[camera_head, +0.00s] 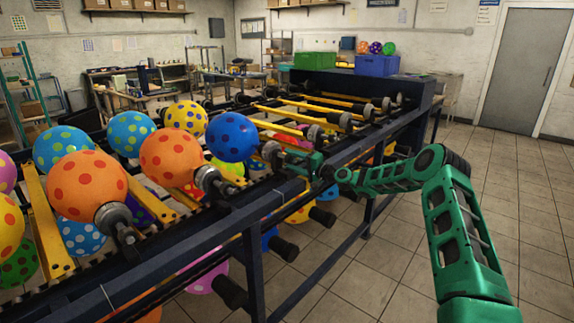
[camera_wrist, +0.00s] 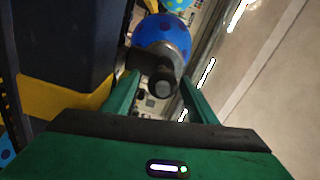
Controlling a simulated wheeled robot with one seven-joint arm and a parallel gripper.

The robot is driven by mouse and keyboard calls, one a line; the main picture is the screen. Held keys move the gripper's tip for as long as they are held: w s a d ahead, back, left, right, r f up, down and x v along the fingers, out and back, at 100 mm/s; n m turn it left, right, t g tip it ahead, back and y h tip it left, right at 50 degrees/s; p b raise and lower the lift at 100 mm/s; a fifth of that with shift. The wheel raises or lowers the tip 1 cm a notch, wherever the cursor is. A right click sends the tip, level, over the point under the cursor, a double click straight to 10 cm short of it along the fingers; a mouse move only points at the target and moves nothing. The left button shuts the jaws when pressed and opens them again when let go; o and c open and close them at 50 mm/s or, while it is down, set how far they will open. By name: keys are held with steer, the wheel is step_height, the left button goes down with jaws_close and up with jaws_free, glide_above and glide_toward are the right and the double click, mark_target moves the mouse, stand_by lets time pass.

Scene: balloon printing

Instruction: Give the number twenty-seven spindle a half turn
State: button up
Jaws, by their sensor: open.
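A dark spindle (camera_wrist: 163,78) with a blue spotted balloon (camera_wrist: 163,36) on its far end lies between the two fingers of my gripper (camera_wrist: 159,84) in the wrist view. The fingers are apart, one on each side of the spindle's end knob, and I cannot tell whether they touch it. In the head view my gripper (camera_head: 292,158) reaches in from the right beside the rack. A blue spotted balloon (camera_head: 231,137) is just left of it. I can read no number on any spindle, so I cannot tell which is twenty-seven.
The dark-framed rack (camera_head: 250,205) has yellow bars and several spotted balloons, including an orange one (camera_head: 86,186) on a spindle at front left. More spindles and balloons hang on a lower level. A green bin (camera_head: 315,61) and blue bin (camera_head: 377,65) stand behind. The tiled floor at right is clear.

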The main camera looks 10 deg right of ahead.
steer(key=v, duration=1)
steer(key=shift+s+d, duration=0.25)
steer(key=shift+f, duration=0.1)
